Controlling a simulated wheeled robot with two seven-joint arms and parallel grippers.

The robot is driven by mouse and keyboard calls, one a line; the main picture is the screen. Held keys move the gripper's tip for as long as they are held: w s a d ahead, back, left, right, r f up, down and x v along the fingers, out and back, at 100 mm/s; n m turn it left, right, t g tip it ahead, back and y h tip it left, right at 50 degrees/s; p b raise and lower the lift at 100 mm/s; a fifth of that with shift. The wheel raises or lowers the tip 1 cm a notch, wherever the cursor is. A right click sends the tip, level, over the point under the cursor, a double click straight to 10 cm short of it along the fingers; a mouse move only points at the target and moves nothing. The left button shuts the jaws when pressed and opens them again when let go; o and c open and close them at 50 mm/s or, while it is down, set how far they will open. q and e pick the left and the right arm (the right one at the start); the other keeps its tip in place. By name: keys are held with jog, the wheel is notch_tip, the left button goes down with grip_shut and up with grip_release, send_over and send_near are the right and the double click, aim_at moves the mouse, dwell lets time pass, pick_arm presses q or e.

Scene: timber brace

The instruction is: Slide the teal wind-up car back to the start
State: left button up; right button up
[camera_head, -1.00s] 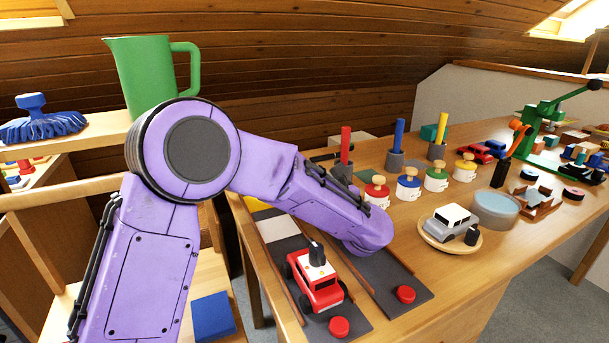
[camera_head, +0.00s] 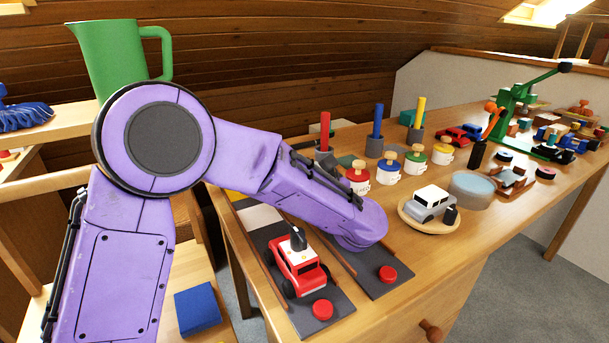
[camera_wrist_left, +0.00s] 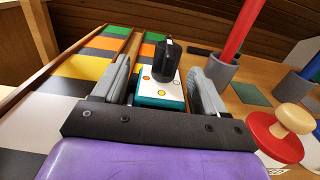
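The teal wind-up car (camera_wrist_left: 160,94) shows in the left wrist view, with a white top, coloured dots and a black knob (camera_wrist_left: 167,60). My left gripper (camera_wrist_left: 160,74) is open around it, one finger on each side with visible gaps. In the head view my purple left arm hides the car and the gripper's fingers. The arm's end hangs over the right lane (camera_head: 381,288) of a two-lane track. Coloured bands (camera_wrist_left: 85,66) cross the lanes at the far end. My right gripper is not in view.
A red car (camera_head: 297,268) stands in the left lane, near a red button (camera_head: 322,309). Another red button (camera_head: 388,273) ends the right lane. To the right are a silver car on a wooden plate (camera_head: 410,213), several knobbed pots and coloured rods in grey holders.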

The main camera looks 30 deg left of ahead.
aim_at(305, 158)
pick_arm(q)
notch_tip(305, 158, up, 4)
jog(key=shift+f+p, duration=0.25)
jog(key=shift+p, duration=0.2)
jog(key=s+d+r+p, duration=0.4)
jog(key=s+d+r, duration=0.3)
jog(key=s, duration=0.5)
notch_tip(305, 158, up, 2)
jog(key=shift+d+r+p, duration=0.15)
jog(key=shift+r+p, duration=0.05)
jog(key=shift+p, duration=0.15)
